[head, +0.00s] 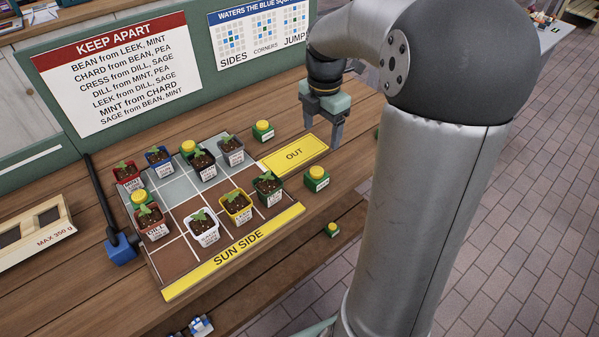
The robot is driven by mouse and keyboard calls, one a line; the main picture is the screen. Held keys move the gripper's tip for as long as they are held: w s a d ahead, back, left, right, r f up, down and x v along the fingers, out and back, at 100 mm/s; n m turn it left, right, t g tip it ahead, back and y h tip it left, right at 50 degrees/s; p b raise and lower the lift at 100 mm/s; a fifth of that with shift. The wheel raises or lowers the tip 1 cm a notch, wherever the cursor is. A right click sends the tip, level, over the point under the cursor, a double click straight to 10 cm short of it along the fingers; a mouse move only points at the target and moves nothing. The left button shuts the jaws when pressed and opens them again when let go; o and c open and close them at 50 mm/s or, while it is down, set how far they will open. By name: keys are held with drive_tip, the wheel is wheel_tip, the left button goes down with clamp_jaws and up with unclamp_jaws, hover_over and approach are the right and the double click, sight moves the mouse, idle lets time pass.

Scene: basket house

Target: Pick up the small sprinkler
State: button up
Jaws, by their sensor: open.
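Several green blocks with yellow round tops look like sprinklers. One (263,131) stands on the bench behind the yellow OUT plate, left of my gripper. Another (316,179) stands at the bench's front edge, right of the grid. A smaller-looking one (332,230) sits lower, by the shelf below; I cannot tell if it is truly smaller or just farther away. Two more are among the pots, one at the back (188,147) and one at the left (142,198). My gripper (322,143) points down, open and apparently empty, near the right end of the OUT plate (295,154).
The grid tray (178,262) holds several labelled seedling pots. A blue-ended dark tool (121,249) lies left of it, beside a wooden tray (30,252). Signs stand on the green back panel (200,60). My arm hides the bench's right part.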

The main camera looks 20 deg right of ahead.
sight(317, 170)
wheel_tip(317, 170, down, 12)
drive_tip(key=shift+w+d, duration=0.1)
drive_tip(key=shift+w, duration=0.05)
drive_tip(key=shift+w+f, duration=0.2)
drive_tip(key=shift+f, duration=1.15)
drive_tip(key=shift+w+f, duration=0.15)
drive_tip(key=shift+f, duration=1.2)
drive_tip(key=c, duration=1.1)
